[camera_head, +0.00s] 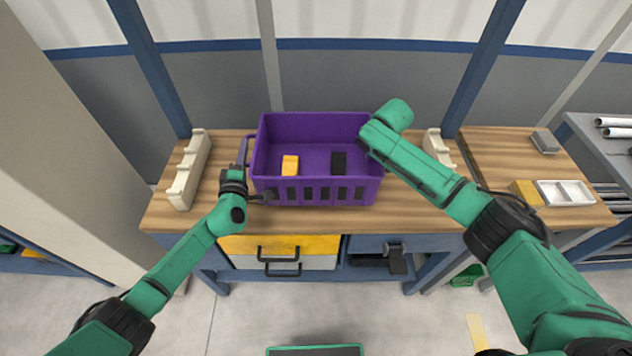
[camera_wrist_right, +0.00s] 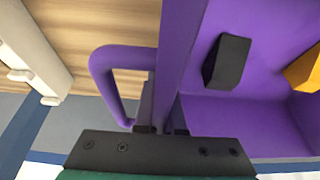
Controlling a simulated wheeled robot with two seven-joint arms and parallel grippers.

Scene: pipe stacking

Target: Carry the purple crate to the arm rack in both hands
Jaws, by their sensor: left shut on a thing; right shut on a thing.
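The purple crate (camera_head: 320,122) is upright at the middle of the wooden bench; I cannot tell whether it rests on the top or hangs just above. A yellow block (camera_head: 290,165) and a black block (camera_head: 338,162) are inside it. My left gripper (camera_head: 260,197) is shut on the crate's left side, near its front corner. My right gripper (camera_wrist_right: 163,130) is shut on the crate's right side, beside the loop handle (camera_wrist_right: 105,85); in the head view my right arm hides this grip. No rack is clearly identifiable as the arm rack.
Cream notched stands flank the crate, one at left (camera_head: 188,172) and one at right (camera_head: 440,148). A white tray (camera_head: 565,193) and yellow block (camera_head: 526,192) lie on the right bench. Blue posts rise behind the bench. Drawers (camera_head: 280,245) are below its front edge.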

